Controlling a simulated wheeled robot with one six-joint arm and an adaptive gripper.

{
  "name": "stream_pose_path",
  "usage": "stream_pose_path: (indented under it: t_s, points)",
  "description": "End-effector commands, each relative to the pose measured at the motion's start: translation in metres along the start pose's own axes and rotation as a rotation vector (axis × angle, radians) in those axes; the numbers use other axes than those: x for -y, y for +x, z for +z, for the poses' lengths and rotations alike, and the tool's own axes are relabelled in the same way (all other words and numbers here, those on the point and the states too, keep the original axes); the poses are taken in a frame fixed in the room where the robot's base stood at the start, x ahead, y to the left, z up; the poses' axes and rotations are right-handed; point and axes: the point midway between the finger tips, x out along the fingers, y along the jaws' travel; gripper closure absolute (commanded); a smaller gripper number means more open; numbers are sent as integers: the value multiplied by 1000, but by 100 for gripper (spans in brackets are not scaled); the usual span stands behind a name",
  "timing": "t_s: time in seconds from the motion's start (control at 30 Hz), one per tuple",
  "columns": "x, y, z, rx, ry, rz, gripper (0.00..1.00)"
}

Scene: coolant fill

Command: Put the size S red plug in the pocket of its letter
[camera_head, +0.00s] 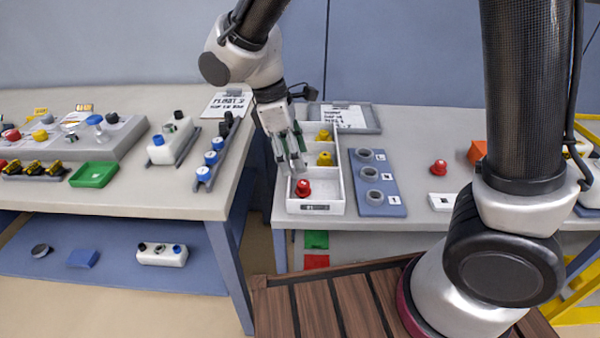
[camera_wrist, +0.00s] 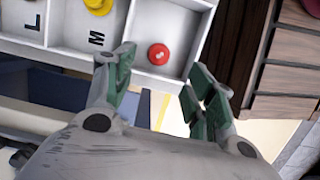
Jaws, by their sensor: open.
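A red plug (camera_head: 303,188) stands in the near compartment of a white divided tray (camera_head: 337,190). In the wrist view the red plug (camera_wrist: 158,54) lies between my open, empty fingers (camera_wrist: 162,72), farther off than the tips. My gripper (camera_head: 294,162) is above the near part of the tray. The wrist view shows letters L and M in the other compartments; no letter is readable beside this plug. A blue block (camera_head: 393,211) right of the tray has three round grey pockets with small labels, unreadable here. Another red plug (camera_head: 438,167) stands on the table farther right.
Yellow plugs (camera_head: 325,158) sit in the farther tray compartments. A white block (camera_head: 442,201) and an orange block (camera_head: 477,152) are to the right. My arm hides part of the right side. The left table (camera_head: 190,203) holds several fixtures and a green tray (camera_head: 94,174).

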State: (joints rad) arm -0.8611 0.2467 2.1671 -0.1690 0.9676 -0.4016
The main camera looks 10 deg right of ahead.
Motion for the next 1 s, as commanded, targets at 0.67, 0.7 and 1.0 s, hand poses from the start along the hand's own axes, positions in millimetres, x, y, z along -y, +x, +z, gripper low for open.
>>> stream_pose_path:
  t_s: [0.67, 0.7, 1.0]
  points:
    - [-20, -56, 78, -108, 257, -8, 45]
    - [-23, -61, 104, -144, 347, -9, 45]
    - [18, -69, 281, -410, 1061, 20, 45]
